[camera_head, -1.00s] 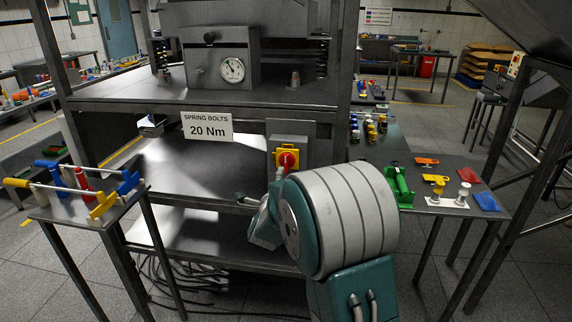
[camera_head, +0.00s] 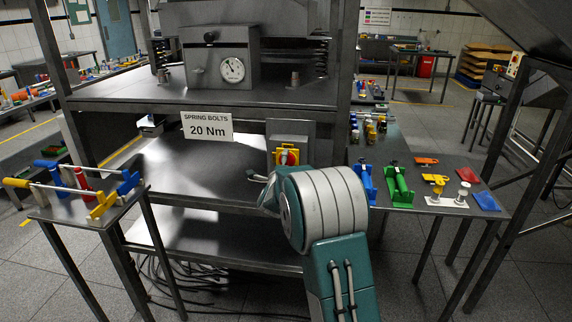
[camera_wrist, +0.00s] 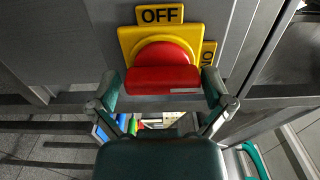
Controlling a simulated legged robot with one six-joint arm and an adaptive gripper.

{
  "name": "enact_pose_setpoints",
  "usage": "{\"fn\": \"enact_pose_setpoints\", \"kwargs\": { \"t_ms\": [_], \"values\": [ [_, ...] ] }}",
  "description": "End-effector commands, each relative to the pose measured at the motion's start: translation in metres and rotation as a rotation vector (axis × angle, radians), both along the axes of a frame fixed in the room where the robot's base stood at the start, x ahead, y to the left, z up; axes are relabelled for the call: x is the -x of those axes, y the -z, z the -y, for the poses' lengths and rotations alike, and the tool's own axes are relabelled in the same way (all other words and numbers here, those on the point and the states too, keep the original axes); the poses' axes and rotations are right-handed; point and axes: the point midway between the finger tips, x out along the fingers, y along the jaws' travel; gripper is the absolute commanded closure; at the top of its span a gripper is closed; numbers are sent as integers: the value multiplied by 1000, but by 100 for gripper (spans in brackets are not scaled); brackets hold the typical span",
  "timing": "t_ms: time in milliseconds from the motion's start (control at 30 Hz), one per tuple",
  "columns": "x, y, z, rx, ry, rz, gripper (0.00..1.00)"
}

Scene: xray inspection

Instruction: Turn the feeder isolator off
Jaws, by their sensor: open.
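The feeder isolator is a yellow plate (camera_head: 279,157) with a red rotary handle on a grey box under the bench top. In the wrist view its yellow plate (camera_wrist: 127,40) carries the red handle (camera_wrist: 162,80), whose front bar lies level across the picture. An OFF label (camera_wrist: 160,15) is above it and an ON label (camera_wrist: 208,56) to its right, partly hidden. My gripper (camera_wrist: 161,88) is open, with one finger at each end of the bar. I cannot tell whether the fingers touch it. In the head view my arm hides the handle's lower part.
A sign reading SPRING BOLTS 20 Nm (camera_head: 207,126) hangs from the bench edge (camera_head: 130,104). A side table (camera_head: 70,208) with coloured handles stands at left. Green and blue parts lie on the right table (camera_head: 450,165). Cables lie under the lower shelf.

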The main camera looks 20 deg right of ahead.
Motion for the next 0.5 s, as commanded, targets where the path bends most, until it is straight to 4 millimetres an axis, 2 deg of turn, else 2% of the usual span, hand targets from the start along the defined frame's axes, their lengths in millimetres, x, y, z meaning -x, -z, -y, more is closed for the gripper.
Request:
{"fn": "enact_pose_setpoints", "kwargs": {
  "t_ms": [133,167,200,267,500],
  "values": [
    [0,0,0,0,0,0,0],
    [0,0,0,0,0,0,13],
    [0,0,0,0,0,0,31],
    [0,0,0,0,0,0,58],
    [0,1,0,3,0,-4,59]
  ]
}}
